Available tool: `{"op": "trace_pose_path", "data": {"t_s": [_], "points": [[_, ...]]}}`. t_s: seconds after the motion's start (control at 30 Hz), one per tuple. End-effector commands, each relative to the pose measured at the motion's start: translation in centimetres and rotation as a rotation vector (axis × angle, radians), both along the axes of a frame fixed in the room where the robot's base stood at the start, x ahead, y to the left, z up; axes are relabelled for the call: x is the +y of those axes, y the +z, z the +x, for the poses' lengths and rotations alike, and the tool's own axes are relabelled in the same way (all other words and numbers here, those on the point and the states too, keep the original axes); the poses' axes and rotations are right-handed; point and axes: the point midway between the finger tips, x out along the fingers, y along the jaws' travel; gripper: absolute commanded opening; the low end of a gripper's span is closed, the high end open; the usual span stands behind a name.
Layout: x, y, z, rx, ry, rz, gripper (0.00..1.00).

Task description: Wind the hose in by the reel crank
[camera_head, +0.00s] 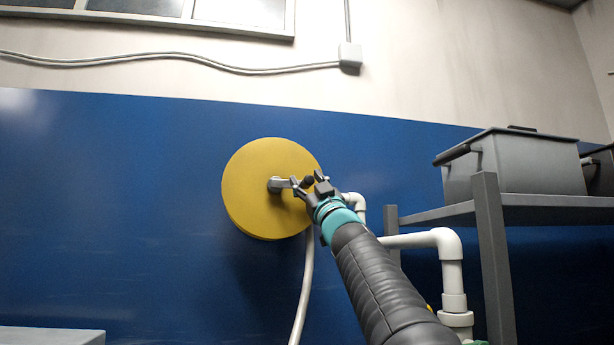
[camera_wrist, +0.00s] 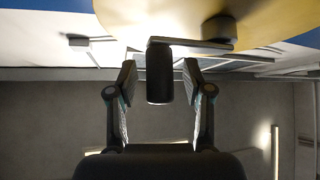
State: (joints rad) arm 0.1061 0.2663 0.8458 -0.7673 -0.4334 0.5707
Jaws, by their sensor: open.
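The yellow hose reel (camera_head: 255,165) is a round disc on the blue wall. Its grey crank arm (camera_head: 283,184) runs from the hub to the right and ends in a black handle (camera_head: 308,181). The pale hose (camera_head: 304,290) hangs down from the reel's lower right. My gripper (camera_head: 306,186) is open at the crank's outer end. In the wrist view the black handle (camera_wrist: 160,78) stands between the two fingers of my gripper (camera_wrist: 160,66), with a gap on each side. The crank arm (camera_wrist: 190,43) and part of the yellow reel (camera_wrist: 175,12) show beyond it.
White pipes (camera_head: 452,270) stand right of the reel, close to my arm. A grey shelf (camera_head: 493,250) with a lidded grey bin (camera_head: 520,162) is farther right. A grey box-like surface (camera_head: 50,336) is at bottom left. The wall left of the reel is clear.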

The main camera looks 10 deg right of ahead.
Motion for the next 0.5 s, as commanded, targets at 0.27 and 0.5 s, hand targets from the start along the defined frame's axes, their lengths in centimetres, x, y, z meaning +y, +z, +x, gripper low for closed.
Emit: {"op": "trace_pose_path", "data": {"t_s": [0.27, 0.5], "points": [[0.04, 0.05, 0.15, 0.0, 0.0, 0.0, 0.51], [0.04, 0.06, 0.14, 0.0, -0.001, -0.001, 0.0]]}}
